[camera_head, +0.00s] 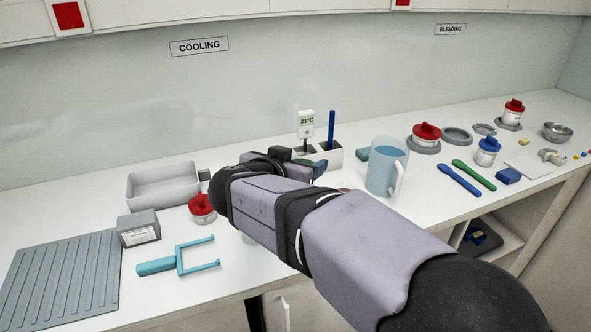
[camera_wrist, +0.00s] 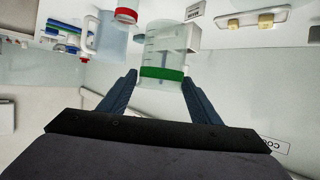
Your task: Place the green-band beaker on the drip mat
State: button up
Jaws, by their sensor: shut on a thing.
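The green-band beaker (camera_wrist: 162,56) is clear, with graduation marks and a wide green band. In the wrist view it sits between the two dark blue fingers of my gripper (camera_wrist: 160,82), which is shut on it. In the head view my arm hides most of the gripper, and I cannot make out the beaker there. The drip mat (camera_head: 62,280) is a grey ribbed slab lying flat at the left end of the bench. Its visible surface is bare. My gripper is well to the right of it.
A small grey labelled block (camera_head: 138,228), a grey tray (camera_head: 162,188), a red-lidded jar (camera_head: 202,208) and a light-blue two-pronged tool (camera_head: 180,262) lie right of the mat. A blue pitcher (camera_head: 384,170) stands right of my arm. Spatulas and jars crowd the right side.

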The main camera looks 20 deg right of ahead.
jog(key=w+a+r+n+t+y+p, duration=0.1)
jog(key=w+a+n+y+p, duration=0.15)
jog(key=a, duration=0.65)
jog(key=w+a+r+n+t+y+p, duration=0.15)
jog(key=w+a+p, duration=0.25)
jog(key=a, duration=0.6)
jog(key=w+a+r+n+t+y+p, duration=0.1)
jog(key=w+a+r+n+y+p, duration=0.15)
jog(key=a, duration=0.65)
jog(key=s+a+f+n+y+p, duration=0.1)
jog(key=s+a+n+y+p, duration=0.15)
jog(key=a, duration=0.75)
jog(key=s+a+f+n+y+p, duration=0.2)
jog(key=s+a+y+p, duration=0.1)
jog(key=a, duration=0.7)
jog(key=s+a+f+n+y+p, duration=0.1)
jog(key=s+a+n+y+p, duration=0.2)
jog(key=a, duration=0.8)
jog(key=shift+m+g, duration=0.25)
jog(key=shift+m, duration=0.05)
jog(key=shift+d+f+p, duration=0.15)
jog(key=shift+f+p, duration=0.2)
jog(key=shift+f, duration=2.2)
jog(key=shift+d+f+p, duration=0.1)
jog(key=shift+f+p, duration=0.2)
jog(key=shift+f, duration=2.25)
jog(key=shift+f, duration=0.1)
